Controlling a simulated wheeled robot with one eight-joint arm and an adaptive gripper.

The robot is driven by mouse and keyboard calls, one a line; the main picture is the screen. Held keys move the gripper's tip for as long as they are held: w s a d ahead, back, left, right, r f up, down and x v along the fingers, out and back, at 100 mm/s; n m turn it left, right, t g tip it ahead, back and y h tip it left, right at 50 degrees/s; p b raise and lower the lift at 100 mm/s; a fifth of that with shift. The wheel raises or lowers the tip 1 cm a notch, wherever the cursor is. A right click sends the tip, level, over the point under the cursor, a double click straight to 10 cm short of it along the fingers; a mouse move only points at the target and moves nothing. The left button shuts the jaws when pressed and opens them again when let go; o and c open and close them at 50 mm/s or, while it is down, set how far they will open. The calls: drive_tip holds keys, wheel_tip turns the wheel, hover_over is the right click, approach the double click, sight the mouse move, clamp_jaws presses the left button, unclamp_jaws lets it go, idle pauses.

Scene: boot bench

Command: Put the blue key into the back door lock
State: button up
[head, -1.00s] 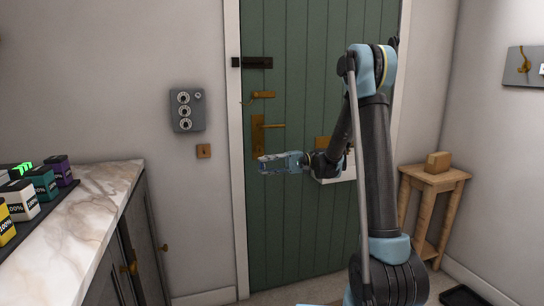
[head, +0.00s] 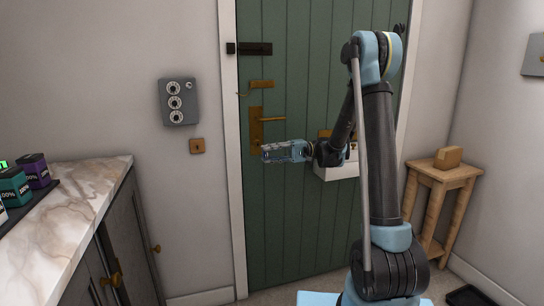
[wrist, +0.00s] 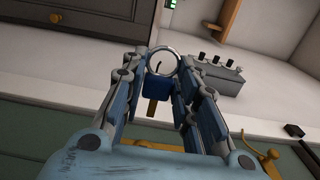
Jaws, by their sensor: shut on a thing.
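My gripper (head: 265,153) is in front of the green door (head: 290,215), at the lower end of the brass handle plate (head: 256,128). In the wrist view my gripper (wrist: 160,78) is shut on the blue key (wrist: 157,90), with a metal ring (wrist: 164,50) on one side and a short brass part (wrist: 152,108) on the other. In the head view my gripper hides the key. The plate carries a brass lever; I cannot make out a keyhole. I cannot tell whether the key touches the door.
A grey dial box (head: 178,102) and a small brass plate (head: 197,146) are on the wall left of the door. A black bolt (head: 255,49) is higher on the door. A marble-topped cabinet (head: 85,190) stands left, a wooden stool (head: 440,180) right.

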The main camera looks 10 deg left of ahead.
drive_tip(key=shift+w, duration=0.1)
drive_tip(key=shift+w+a, duration=0.4)
drive_tip(key=shift+w, duration=0.5)
drive_tip(key=shift+w+a, duration=0.35)
drive_tip(key=shift+w, duration=0.5)
drive_tip(key=shift+w+a, duration=0.4)
drive_tip(key=shift+w, duration=0.5)
drive_tip(key=shift+w+a, duration=0.3)
drive_tip(key=shift+w, duration=0.3)
drive_tip(key=shift+w+a, duration=0.3)
drive_tip(key=shift+w, duration=0.25)
idle(3.5)
drive_tip(key=o, duration=0.9)
drive_tip(key=shift+o, duration=0.2)
